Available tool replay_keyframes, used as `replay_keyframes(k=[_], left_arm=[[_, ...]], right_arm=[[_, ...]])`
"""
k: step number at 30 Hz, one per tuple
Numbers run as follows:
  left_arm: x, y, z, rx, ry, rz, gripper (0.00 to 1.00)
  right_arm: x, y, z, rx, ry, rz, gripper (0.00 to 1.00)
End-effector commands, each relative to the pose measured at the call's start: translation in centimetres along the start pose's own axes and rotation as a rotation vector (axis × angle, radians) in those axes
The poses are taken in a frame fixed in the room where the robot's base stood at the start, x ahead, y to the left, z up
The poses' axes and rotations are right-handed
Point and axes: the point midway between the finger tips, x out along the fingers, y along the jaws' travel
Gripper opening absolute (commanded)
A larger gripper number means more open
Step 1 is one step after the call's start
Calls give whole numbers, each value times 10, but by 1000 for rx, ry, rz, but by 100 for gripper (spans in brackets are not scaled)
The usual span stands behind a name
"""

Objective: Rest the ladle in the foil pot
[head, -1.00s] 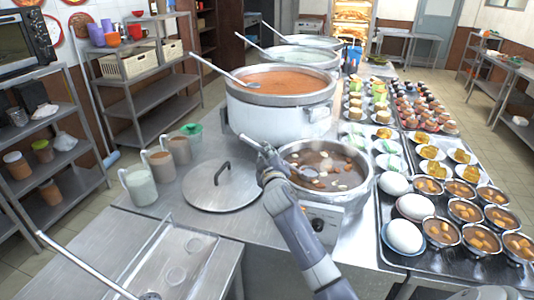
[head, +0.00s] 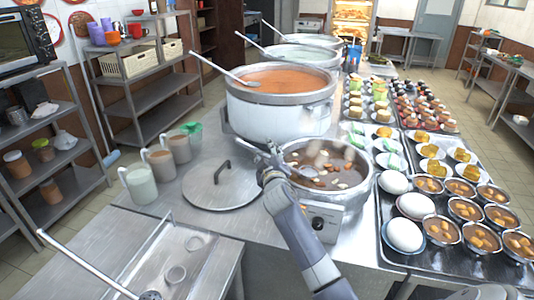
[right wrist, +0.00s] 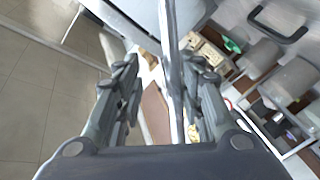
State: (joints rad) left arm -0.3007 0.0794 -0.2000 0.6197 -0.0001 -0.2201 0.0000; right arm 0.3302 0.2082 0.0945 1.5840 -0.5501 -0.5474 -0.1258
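The silver pot (head: 362,195) at the front holds brown stew with pale pieces; I take it to be the foil pot. A ladle (head: 250,142) leans over its left rim, with its bowl (head: 308,172) at the stew and its handle rising to the upper left. My right gripper (head: 274,158) is at the pot's left rim, around the handle. In the right wrist view its fingers (right wrist: 162,95) are spread, with the ladle's handle (right wrist: 171,50) running between them and a gap at the left finger. My left gripper is not in view.
A big pot (head: 275,118) of orange soup stands behind, with more pots beyond, each with a ladle. A round lid (head: 215,192) and several mugs (head: 140,186) are at left. Trays of bowls and eggs (head: 405,235) fill the right. Another ladle (head: 85,262) lies at lower left.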

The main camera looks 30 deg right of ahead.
Motion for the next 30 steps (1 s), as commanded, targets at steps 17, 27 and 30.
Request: replay_keyframes(k=[17, 27, 30], left_arm=[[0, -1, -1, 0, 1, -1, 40], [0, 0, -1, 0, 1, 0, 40], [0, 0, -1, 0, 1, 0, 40]], right_arm=[[-46, -1, 0, 2, 0, -2, 35], [-102, -1, 1, 1, -1, -1, 35], [-112, -1, 0, 0, 0, -1, 35]])
